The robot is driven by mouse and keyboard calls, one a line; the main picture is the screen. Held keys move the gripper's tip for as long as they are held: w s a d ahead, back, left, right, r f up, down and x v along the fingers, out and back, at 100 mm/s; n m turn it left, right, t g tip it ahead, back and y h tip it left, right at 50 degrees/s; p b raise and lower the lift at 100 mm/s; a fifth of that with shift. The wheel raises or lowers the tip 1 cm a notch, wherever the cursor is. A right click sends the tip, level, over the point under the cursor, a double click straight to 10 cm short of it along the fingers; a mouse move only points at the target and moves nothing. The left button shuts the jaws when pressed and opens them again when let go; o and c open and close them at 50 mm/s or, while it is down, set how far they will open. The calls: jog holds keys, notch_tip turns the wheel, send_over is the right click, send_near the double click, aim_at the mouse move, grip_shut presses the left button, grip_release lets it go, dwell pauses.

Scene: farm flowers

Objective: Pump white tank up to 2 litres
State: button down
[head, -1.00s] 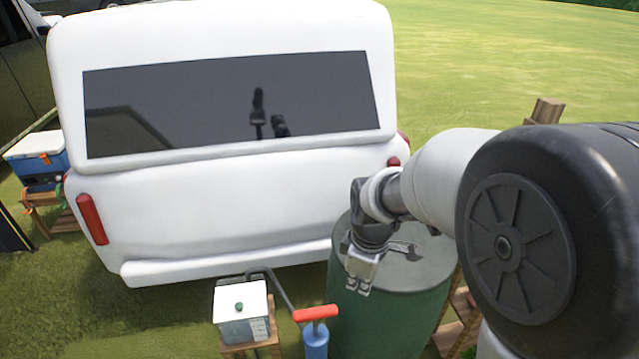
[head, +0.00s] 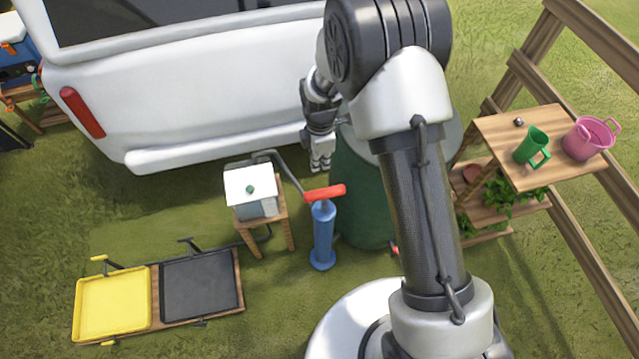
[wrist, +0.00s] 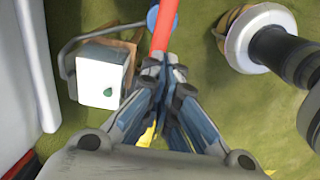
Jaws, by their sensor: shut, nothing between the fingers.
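The white tank (head: 251,192) stands on a small wooden stool, with a white lid and a green knob on top. It also shows in the wrist view (wrist: 100,80). To its right a blue pump (head: 323,238) stands upright on the grass with a red crossbar handle (head: 325,192). A dark hose runs from the tank toward the pump. My gripper (head: 320,166) is shut and empty, pointing down above and just behind the handle in the head view. In the wrist view the red handle (wrist: 167,24) lies beyond the closed fingertips (wrist: 163,62). The tank's liquid level is too small to read.
A green barrel (head: 358,190) stands right behind the pump, partly hidden by my arm. A white vehicle (head: 190,95) is behind. Yellow (head: 112,300) and black (head: 200,283) trays lie at the front left. A wooden shelf (head: 510,165) with a green mug and pink pot stands right.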

aim_at(320, 192)
notch_tip(320, 192, down, 14)
jog(key=b, duration=0.3)
dwell(0.4)
notch_tip(320, 192, down, 10)
jog(key=b, duration=0.7)
jog(key=shift+s+r, duration=0.1)
jog(key=shift+r, duration=0.05)
notch_tip(320, 192, up, 14)
jog(key=p, duration=0.5)
jog(key=shift+r, duration=0.1)
dwell(0.3)
